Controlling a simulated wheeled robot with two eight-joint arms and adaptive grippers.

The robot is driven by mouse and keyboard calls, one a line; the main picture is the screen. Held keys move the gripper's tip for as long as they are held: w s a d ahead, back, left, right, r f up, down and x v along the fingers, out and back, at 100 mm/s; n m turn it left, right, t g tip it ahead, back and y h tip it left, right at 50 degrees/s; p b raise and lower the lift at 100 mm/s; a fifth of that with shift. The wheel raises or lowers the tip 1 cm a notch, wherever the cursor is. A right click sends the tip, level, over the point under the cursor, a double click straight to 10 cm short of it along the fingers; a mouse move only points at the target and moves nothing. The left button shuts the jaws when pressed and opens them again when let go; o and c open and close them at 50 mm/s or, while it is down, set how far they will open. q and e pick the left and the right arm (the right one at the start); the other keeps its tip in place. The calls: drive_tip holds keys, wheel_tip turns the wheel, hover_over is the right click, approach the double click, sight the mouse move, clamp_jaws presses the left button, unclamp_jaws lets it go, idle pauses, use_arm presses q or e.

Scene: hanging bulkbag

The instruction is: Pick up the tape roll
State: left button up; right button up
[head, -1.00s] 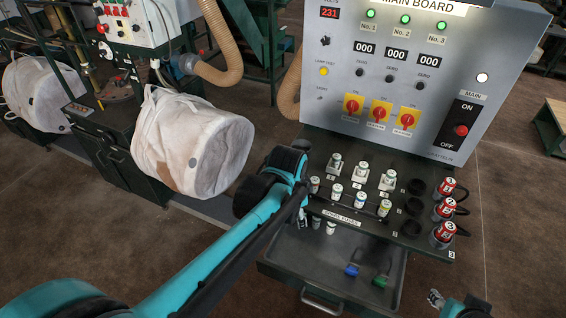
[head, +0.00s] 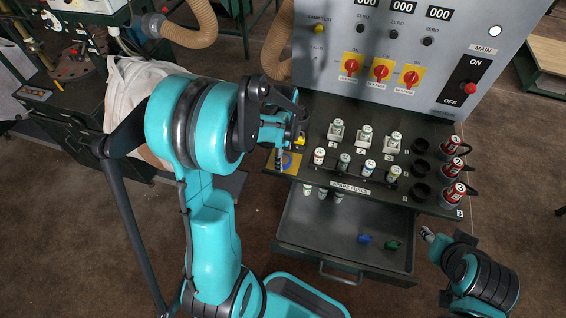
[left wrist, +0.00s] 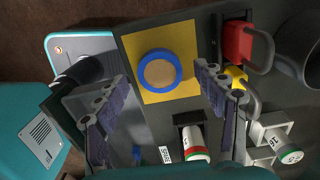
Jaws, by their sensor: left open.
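The tape roll is a blue ring (left wrist: 141,76) lying flat on a yellow square (left wrist: 185,92) in the left wrist view. In the head view the roll (head: 287,161) shows as a small blue patch at the left end of the dark shelf, partly hidden by my left gripper (head: 289,150). In the left wrist view my left gripper (left wrist: 161,66) is open and empty, its fingers apart on either side of the roll, which it does not visibly hold. My right gripper (head: 430,234) is small at the lower right of the head view, away from the roll; its opening is unclear.
Right of the yellow square are a red padlock (left wrist: 238,42), a yellow padlock (left wrist: 235,78) and several fuses (head: 345,161). An open drawer (head: 300,250) holds a blue piece (head: 364,239) and a green piece (head: 392,245). The control panel (head: 400,70) rises behind the shelf.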

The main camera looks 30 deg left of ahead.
use_arm(q)
drive_tip(key=shift+f, duration=0.65)
drive_tip(key=c, duration=1.1)
drive_tip(key=shift+r, duration=0.1)
drive_tip(key=shift+c, duration=0.2)
